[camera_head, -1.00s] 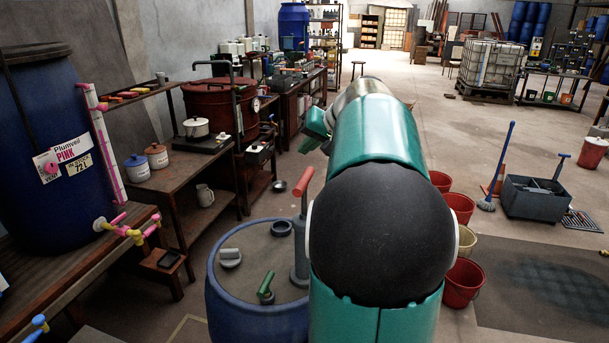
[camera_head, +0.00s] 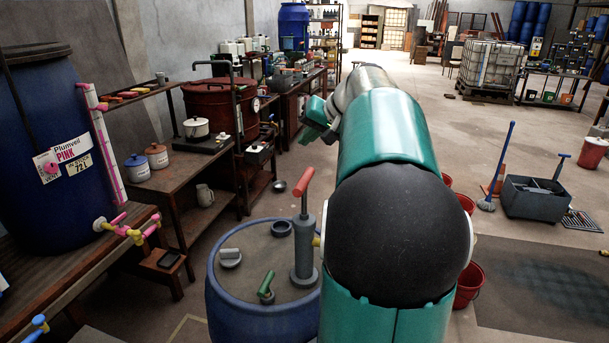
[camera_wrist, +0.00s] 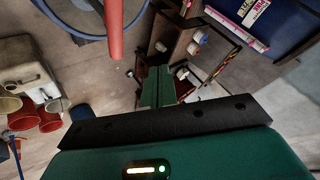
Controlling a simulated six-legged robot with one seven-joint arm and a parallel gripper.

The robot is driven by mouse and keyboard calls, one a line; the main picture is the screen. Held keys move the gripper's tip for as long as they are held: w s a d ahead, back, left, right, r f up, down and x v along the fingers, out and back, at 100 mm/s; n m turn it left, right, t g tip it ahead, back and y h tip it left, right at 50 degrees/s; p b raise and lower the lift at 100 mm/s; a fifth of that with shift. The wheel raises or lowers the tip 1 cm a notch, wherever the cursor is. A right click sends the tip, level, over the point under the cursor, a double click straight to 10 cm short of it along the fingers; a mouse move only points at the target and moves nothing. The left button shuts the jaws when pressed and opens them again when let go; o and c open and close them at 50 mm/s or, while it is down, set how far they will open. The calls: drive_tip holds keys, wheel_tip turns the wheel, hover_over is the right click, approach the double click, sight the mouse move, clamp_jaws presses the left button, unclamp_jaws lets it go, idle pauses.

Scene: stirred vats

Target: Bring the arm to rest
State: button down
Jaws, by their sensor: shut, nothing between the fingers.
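My arm reaches forward in the head view, its green links and dark joint covering part of the middle. My gripper (camera_head: 314,122) shows as a small green part left of the arm's far end, in free air. In the wrist view my gripper (camera_wrist: 158,88) has its two green fingers together, with nothing between them. No held object shows.
A blue drum (camera_head: 258,322) with a red-handled pump (camera_head: 304,240) stands close left of my arm. The pump handle (camera_wrist: 114,30) shows near the wrist camera. Red buckets (camera_head: 469,284) stand right of my arm.

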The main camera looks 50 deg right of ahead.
sight(307, 180)
drive_tip(key=shift+f, duration=4.15)
